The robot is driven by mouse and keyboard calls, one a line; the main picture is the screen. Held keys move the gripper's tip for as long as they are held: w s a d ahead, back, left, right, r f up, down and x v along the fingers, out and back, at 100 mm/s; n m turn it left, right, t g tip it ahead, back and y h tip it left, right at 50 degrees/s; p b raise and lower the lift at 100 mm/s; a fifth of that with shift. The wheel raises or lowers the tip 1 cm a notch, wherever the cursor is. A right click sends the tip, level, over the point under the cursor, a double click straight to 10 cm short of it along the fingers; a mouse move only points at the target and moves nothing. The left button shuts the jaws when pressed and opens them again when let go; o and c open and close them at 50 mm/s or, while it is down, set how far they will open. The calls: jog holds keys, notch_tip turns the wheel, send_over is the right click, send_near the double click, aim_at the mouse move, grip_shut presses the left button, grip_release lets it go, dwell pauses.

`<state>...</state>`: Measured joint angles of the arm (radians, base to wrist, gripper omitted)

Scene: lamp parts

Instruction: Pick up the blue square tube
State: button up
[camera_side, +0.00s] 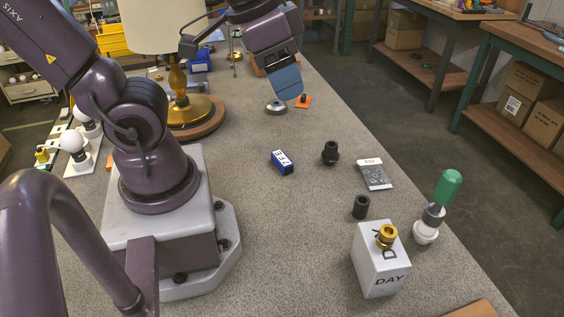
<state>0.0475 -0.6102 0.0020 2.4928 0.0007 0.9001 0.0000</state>
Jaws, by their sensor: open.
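A small blue block-shaped piece with a white lettered face (283,162) lies on the grey table near its middle; it is the blue square tube as far as I can tell. My gripper (288,97) hangs higher up the picture, above the far part of the table, apart from the blue piece. Its steel-blue fingers point down, and the gap between them is hard to see from this side. The blue piece is fully visible and nothing touches it.
A grey metal disc (276,108) and an orange piece (303,101) lie near my gripper. A brass lamp (178,85) stands left.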

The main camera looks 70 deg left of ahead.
jog(key=w+f+m+g+y, duration=0.25)
jog(key=f+g, duration=0.25)
jog(key=f, duration=0.4)
jog(key=m+g+y, duration=0.4)
jog(key=m+y, duration=0.5)
jog(key=m, duration=0.1)
send_near(285, 162)
jog(key=s+d, duration=0.1)
jog(key=d, duration=0.1)
jog(key=s+d, duration=0.2)
jog(key=d, duration=0.1)
jog(key=shift+s, duration=0.2)
jog(key=w+m, duration=0.1)
jog(key=w+a+m+t+y, duration=0.1)
jog(key=shift+w+f+t+y, duration=0.15)
jog(key=shift+w+t+y, duration=0.1)
jog(key=shift+w+t, duration=0.1)
jog(key=shift+w+a, duration=0.15)
jog(key=shift+w, duration=0.05)
jog(key=shift+m+y, duration=0.25)
jog(key=shift+y, duration=0.05)
jog(key=x, duration=1.1)
jog(key=shift+s+a, duration=0.25)
jog(key=shift+a, duration=0.05)
jog(key=c, duration=1)
